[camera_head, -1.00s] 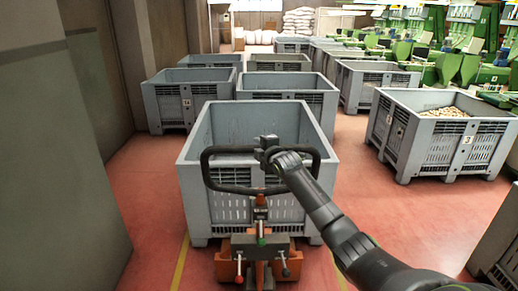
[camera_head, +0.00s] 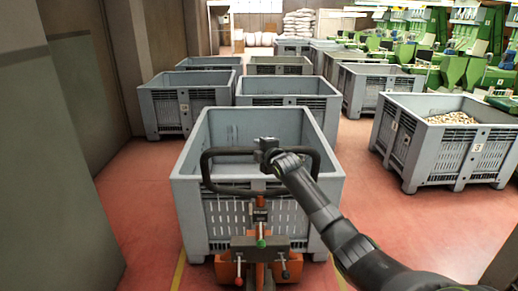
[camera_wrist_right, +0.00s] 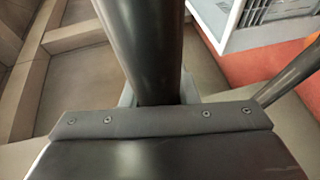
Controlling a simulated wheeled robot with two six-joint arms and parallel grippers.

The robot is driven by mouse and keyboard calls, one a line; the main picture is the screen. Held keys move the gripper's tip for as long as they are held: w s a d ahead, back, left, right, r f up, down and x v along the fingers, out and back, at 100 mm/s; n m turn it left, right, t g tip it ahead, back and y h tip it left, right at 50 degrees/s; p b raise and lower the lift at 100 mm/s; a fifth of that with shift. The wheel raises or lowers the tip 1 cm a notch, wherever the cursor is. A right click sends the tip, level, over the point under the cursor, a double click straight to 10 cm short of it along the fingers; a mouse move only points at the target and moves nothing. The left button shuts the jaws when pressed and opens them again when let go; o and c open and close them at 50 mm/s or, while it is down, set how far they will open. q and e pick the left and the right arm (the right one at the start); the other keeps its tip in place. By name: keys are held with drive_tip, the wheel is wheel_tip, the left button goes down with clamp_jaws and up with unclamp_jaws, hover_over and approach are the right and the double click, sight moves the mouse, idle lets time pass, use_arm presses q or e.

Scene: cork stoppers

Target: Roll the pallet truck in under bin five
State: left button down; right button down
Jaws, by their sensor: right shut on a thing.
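The orange pallet truck (camera_head: 225,272) stands in front of me, low at the bottom of the head view. Its black loop handle (camera_head: 207,175) rises in front of a grey bin (camera_head: 187,215). My right gripper (camera_head: 267,151) is shut on the top bar of the handle. The dark bar (camera_wrist_right: 147,50) fills the middle of the right wrist view. The bin ahead looks empty, and I cannot read a number on it. The forks are hidden, so I cannot tell how far they reach under it. My left gripper is out of view.
A grey bin marked 3 (camera_head: 440,157), holding corks (camera_head: 455,118), stands at right. More grey bins (camera_head: 290,97) stand close behind the bin ahead. A wall (camera_head: 60,130) runs along the left. Red floor (camera_head: 372,215) is clear between the bin ahead and bin 3.

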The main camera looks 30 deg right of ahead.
drive_tip(key=c, duration=1.1)
unclamp_jaws()
drive_tip(key=b+v, duration=0.4)
drive_tip(key=v, duration=1.3)
drive_tip(key=shift+s+r, duration=0.15)
drive_tip(key=shift+s, duration=0.1)
